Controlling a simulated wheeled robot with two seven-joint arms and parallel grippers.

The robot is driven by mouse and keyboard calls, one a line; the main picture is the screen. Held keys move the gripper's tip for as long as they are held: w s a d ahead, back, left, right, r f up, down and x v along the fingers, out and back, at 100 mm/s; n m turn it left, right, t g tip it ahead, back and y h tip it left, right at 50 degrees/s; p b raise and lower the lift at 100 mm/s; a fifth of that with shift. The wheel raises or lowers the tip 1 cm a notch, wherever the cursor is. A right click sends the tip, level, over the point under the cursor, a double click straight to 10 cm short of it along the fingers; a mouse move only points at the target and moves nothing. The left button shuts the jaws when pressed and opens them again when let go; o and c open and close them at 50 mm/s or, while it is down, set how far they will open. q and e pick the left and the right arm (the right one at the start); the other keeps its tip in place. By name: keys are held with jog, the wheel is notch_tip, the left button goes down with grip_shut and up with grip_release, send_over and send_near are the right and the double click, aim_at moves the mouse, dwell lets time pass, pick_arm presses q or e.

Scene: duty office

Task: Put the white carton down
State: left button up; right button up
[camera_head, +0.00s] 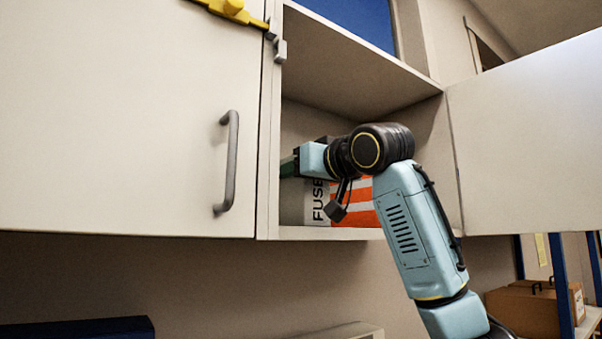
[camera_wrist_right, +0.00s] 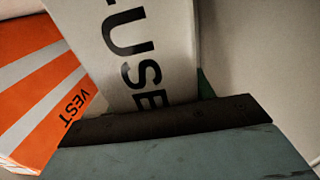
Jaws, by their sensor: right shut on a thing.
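A white carton (camera_head: 317,205) lettered "FUSE" is inside the open wall cabinet, at the left of the compartment. It also fills the upper middle of the right wrist view (camera_wrist_right: 160,35). My right gripper (camera_head: 288,168) reaches into the cabinet and is shut on the carton. Its dark finger pad (camera_wrist_right: 165,120) lies against the lettered face. The fingertips are partly hidden behind the cabinet's edge in the head view. I cannot tell whether the carton's base touches the shelf (camera_head: 330,233). My left gripper is not in view.
An orange and white striped box (camera_head: 362,212) marked "VEST" stands right beside the carton. The left cabinet door (camera_head: 120,110) is closed, with a grey handle (camera_head: 229,165). The right door (camera_head: 530,140) is swung open. A brown box (camera_head: 525,308) sits lower right.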

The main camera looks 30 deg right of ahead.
jog(key=shift+s+a+f, duration=0.1)
jog(key=o, duration=1.2)
jog(key=shift+c, duration=0.2)
pick_arm(q)
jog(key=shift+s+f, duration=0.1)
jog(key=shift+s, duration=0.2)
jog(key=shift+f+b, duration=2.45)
jog(key=shift+b, duration=0.1)
pick_arm(e)
jog(key=s+d, duration=0.1)
jog(key=s, duration=1.1)
jog(key=shift+d, duration=0.4)
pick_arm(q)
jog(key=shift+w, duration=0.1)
pick_arm(e)
jog(key=shift+w, duration=0.1)
